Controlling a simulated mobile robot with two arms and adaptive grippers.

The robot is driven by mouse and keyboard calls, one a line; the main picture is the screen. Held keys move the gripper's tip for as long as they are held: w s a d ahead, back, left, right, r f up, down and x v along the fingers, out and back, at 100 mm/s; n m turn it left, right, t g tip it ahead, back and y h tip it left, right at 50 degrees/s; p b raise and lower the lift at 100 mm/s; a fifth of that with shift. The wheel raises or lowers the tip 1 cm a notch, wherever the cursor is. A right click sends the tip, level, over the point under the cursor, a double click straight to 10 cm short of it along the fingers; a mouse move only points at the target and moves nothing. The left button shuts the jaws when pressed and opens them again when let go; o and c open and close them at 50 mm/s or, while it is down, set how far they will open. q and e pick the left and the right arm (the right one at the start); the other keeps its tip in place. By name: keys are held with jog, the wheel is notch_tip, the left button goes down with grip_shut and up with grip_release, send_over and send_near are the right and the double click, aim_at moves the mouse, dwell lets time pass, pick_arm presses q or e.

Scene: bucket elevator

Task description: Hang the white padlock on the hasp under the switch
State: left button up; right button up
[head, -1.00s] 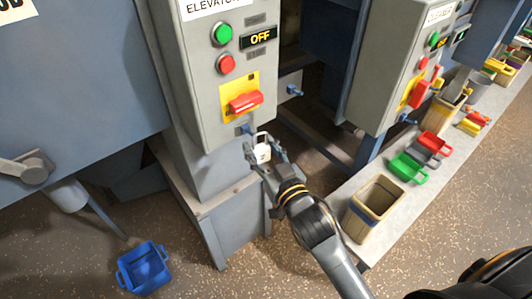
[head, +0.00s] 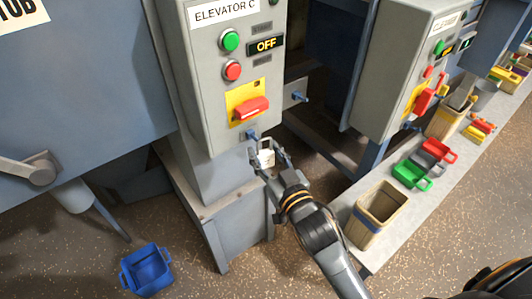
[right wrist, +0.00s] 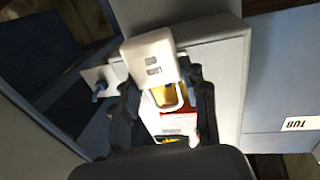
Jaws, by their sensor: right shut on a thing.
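The white padlock (head: 266,158) is held in my right gripper (head: 268,163), just below and right of the hasp (head: 252,136). The hasp is a small blue-grey piece under the red switch (head: 251,109) on its yellow plate. In the right wrist view, the padlock body (right wrist: 150,58) sits between the finger ends of my right gripper (right wrist: 166,88), with its shackle pointing down the picture. Yellow shows through the shackle. I cannot tell whether the shackle touches the hasp. My left gripper is not in view.
The grey box labelled Elevator C (head: 215,85) has green and red buttons and an OFF display (head: 267,43). A blue peg (head: 300,97) sticks out to its right. A blue bucket (head: 146,269) is on the floor. A tan bin (head: 378,215) stands on the ledge at right.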

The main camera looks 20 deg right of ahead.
jog(key=shift+w, duration=0.15)
dwell(0.4)
jog(key=shift+w+a+p, duration=0.2)
jog(key=shift+w+a, duration=0.1)
jog(key=shift+w, duration=0.5)
jog(key=shift+w+a+p, duration=0.2)
jog(key=shift+w+a, duration=0.1)
jog(key=shift+w, duration=0.45)
jog(key=shift+f+b, duration=0.4)
jog(key=shift+f, duration=0.4)
jog(key=o, duration=1.3)
